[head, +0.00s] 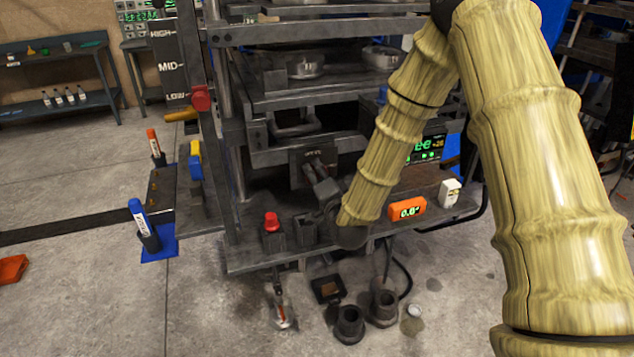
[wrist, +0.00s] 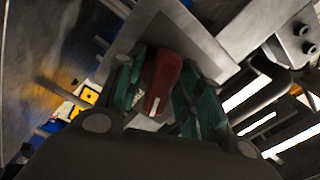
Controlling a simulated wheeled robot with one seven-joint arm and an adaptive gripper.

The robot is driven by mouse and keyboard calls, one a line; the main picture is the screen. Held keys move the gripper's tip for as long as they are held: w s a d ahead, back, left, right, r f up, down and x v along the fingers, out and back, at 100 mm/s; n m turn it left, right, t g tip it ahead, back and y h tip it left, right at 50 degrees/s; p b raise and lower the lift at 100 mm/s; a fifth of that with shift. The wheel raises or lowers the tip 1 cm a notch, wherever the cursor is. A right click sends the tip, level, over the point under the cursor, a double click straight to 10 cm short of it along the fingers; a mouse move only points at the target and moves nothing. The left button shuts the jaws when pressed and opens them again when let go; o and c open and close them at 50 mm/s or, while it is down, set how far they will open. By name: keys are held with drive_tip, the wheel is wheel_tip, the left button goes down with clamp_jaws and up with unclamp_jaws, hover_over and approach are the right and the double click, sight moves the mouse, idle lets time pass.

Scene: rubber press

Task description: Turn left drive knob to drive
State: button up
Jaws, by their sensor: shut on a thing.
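In the wrist view a dark red knob (wrist: 163,75) with a short white mark at its near end sits on a grey plate (wrist: 205,48). The two green-padded fingers of my gripper (wrist: 158,85) lie on either side of the knob and are shut on it. In the head view my gripper (head: 315,170) reaches to a small dark labelled plate (head: 312,154) on the front of the press. The fingers hide the knob there. The label is too small to read, so I cannot tell the knob's setting.
A red button (head: 272,222) on a dark block stands on the press's front ledge, left below my gripper. An orange display (head: 406,210) and a white box (head: 450,191) are to the right. Dark cylindrical parts (head: 349,324) stand on the floor.

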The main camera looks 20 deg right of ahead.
drive_tip(key=n+b, duration=0.2)
drive_tip(key=shift+f+n, duration=0.2)
drive_tip(key=shift+n, duration=0.2)
drive_tip(key=n+b, duration=0.3)
drive_tip(key=n, duration=0.1)
drive_tip(key=shift+n, duration=0.3)
drive_tip(key=n+b, duration=0.3)
drive_tip(key=n, duration=0.2)
drive_tip(key=shift+r+n, duration=0.1)
drive_tip(key=shift+n, duration=0.3)
drive_tip(key=o, duration=0.6)
drive_tip(key=shift+s, duration=0.1)
drive_tip(key=s, duration=1.2)
drive_tip(key=shift+d, duration=0.25)
